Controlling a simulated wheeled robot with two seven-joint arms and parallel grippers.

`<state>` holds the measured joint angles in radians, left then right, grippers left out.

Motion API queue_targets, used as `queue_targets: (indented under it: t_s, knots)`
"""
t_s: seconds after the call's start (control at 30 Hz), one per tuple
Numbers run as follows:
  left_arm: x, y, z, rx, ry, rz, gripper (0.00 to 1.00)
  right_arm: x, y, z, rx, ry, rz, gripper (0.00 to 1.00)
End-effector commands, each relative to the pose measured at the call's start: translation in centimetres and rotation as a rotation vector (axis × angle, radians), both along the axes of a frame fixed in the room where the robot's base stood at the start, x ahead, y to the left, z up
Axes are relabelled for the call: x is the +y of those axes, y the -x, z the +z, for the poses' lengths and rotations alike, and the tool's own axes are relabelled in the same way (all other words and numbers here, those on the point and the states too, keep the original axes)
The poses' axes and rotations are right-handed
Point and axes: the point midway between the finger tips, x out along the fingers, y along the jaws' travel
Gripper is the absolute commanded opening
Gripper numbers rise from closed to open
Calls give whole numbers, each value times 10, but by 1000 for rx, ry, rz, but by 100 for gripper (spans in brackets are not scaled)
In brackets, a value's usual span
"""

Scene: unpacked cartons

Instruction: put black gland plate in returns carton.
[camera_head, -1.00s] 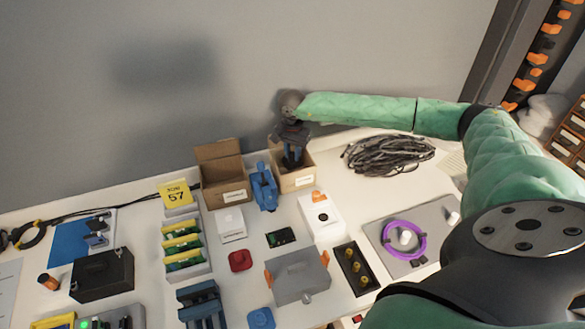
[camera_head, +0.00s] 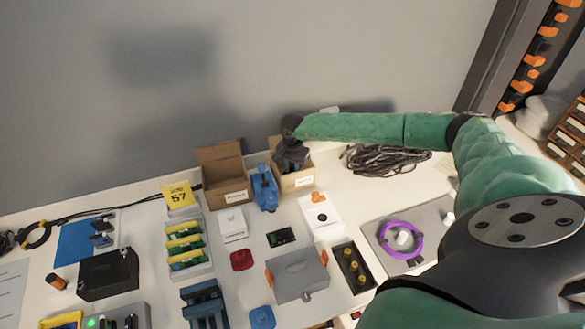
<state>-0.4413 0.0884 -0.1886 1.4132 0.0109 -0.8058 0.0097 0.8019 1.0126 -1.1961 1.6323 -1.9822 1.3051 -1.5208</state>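A black plate with three brass round fittings (camera_head: 351,268), which looks like the gland plate, lies on the table right of the grey box. Two open brown cartons stand at the back against the wall: a left carton (camera_head: 228,192) and a right carton (camera_head: 299,182). Both have small white labels too small to read, so I cannot tell which is the returns carton. My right gripper (camera_head: 291,163) points down at the mouth of the right carton. My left gripper is out of view.
A blue clamp-like object (camera_head: 264,188) stands between the cartons' fronts. A grey box with orange clips (camera_head: 298,275), a white box (camera_head: 321,215), a purple ring (camera_head: 401,240) on a grey plate and a black cable coil (camera_head: 385,160) crowd the table.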

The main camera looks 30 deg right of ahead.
Motion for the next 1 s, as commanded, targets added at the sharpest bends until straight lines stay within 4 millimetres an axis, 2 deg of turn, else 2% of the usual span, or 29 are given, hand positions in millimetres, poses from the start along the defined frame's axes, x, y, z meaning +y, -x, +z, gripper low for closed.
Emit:
queue_targets:
  t_s: [0.2,0.23,0.33,0.77,0.9,1.0]
  knots:
    - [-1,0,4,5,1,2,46,0,0,-2,0,0,0,0]
    - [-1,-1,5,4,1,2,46,0,0,-2,0,0,0,27]
    - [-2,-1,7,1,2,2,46,0,0,-2,0,0,0,45]
    - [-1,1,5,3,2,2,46,0,0,1,0,0,0,45]
    - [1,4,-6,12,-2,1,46,0,-1,5,-1,-1,0,45]
    - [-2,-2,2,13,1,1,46,0,-1,12,-1,-1,0,45]
